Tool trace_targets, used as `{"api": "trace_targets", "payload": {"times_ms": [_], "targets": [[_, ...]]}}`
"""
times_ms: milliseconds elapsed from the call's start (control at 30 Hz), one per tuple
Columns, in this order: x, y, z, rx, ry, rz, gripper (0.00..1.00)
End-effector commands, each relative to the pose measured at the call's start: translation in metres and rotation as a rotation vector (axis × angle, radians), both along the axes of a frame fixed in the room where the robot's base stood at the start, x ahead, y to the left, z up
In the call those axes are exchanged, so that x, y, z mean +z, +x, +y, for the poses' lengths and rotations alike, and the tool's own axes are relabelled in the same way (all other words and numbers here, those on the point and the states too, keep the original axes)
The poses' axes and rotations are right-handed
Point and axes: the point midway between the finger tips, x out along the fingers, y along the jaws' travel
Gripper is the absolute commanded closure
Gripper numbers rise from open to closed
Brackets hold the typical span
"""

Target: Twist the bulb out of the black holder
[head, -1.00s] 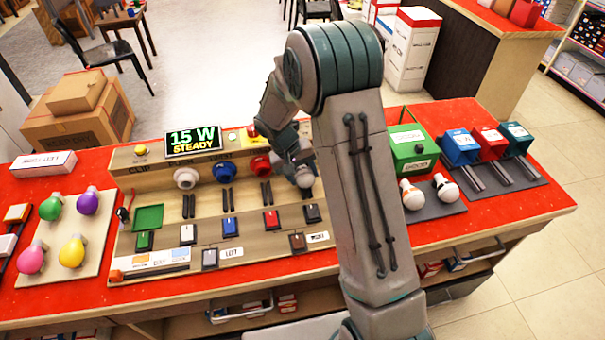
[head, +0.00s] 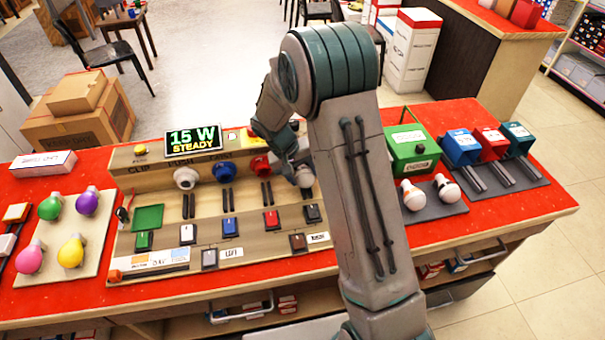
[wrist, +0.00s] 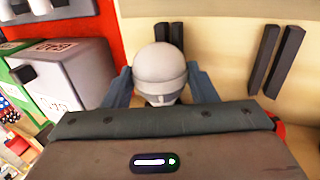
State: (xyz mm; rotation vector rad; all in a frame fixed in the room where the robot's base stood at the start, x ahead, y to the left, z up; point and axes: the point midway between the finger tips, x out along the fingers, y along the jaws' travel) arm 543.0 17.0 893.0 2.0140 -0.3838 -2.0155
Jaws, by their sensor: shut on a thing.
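My gripper (wrist: 159,84) is shut on a white bulb (wrist: 158,62), with one blue-grey finger on each side of it in the wrist view. In the head view my gripper (head: 302,170) is at the right part of the beige test board (head: 165,208), partly hidden by my arm. The black holder cannot be made out; the gripper and arm cover that area. I cannot tell whether the bulb is still seated. White (head: 186,178), blue (head: 226,171) and red (head: 260,165) holders stand in a row to the left.
A display (head: 193,139) reads "15 W STEADY". Two white bulbs (head: 413,195) lie on a grey mat beside the green box (head: 412,150). Blue, red and teal boxes stand farther right. Coloured bulbs sit on a tray (head: 58,268) at left. Switches line the board's front.

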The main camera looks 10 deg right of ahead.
Motion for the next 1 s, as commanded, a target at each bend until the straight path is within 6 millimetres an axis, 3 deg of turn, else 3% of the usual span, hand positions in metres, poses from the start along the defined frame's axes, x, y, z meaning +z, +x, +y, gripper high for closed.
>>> {"api": "trace_targets", "payload": {"times_ms": [1000], "targets": [[-0.0022,-0.0003,0.0020,0.000,-0.072,0.001,0.70]]}}
